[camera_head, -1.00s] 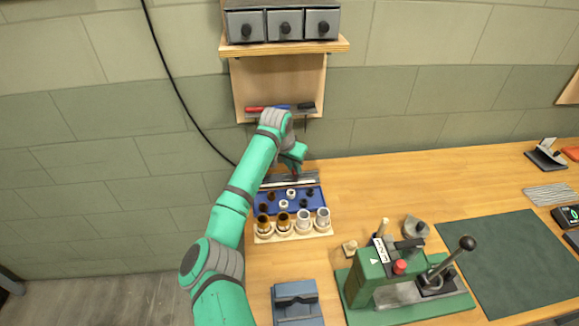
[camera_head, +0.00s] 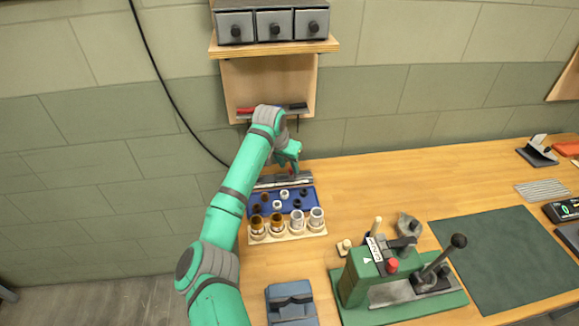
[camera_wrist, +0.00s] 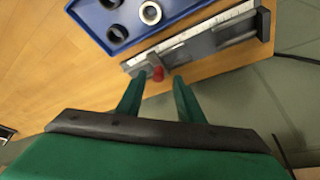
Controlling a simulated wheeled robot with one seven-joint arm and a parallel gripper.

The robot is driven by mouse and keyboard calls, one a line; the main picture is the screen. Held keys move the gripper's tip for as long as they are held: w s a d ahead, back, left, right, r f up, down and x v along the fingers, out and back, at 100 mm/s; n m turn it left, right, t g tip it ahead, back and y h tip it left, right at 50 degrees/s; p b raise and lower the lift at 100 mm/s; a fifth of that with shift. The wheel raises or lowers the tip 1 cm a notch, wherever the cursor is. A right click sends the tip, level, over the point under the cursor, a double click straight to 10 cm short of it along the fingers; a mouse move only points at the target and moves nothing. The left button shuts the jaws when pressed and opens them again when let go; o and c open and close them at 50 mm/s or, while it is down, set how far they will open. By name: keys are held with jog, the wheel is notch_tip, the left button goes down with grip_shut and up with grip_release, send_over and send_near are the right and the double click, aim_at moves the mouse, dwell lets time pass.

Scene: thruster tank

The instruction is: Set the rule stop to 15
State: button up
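The rule (camera_head: 270,184) lies along the back edge of the bench, behind the blue tray. In the wrist view it is a pale graduated strip on a grey rail (camera_wrist: 195,42) with a dark end block at the right. The stop, with a red knob (camera_wrist: 157,74), sits near the rail's left end. My gripper (camera_wrist: 158,78) is open, its two green fingers apart on either side of the red knob in the picture. I cannot tell whether either finger touches it. In the head view my gripper (camera_head: 293,168) is over the rule. The scale figures are too small to read.
A blue tray (camera_head: 314,202) with several rings stands just in front of the rule, then a wooden rack (camera_head: 290,237) of cups. A green press (camera_head: 360,282) and a grey-blue block (camera_head: 291,304) are nearer the front. The wall and tool shelf (camera_head: 268,80) are close behind.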

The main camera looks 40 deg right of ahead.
jog(key=v, duration=0.9)
jog(key=shift+r, duration=0.2)
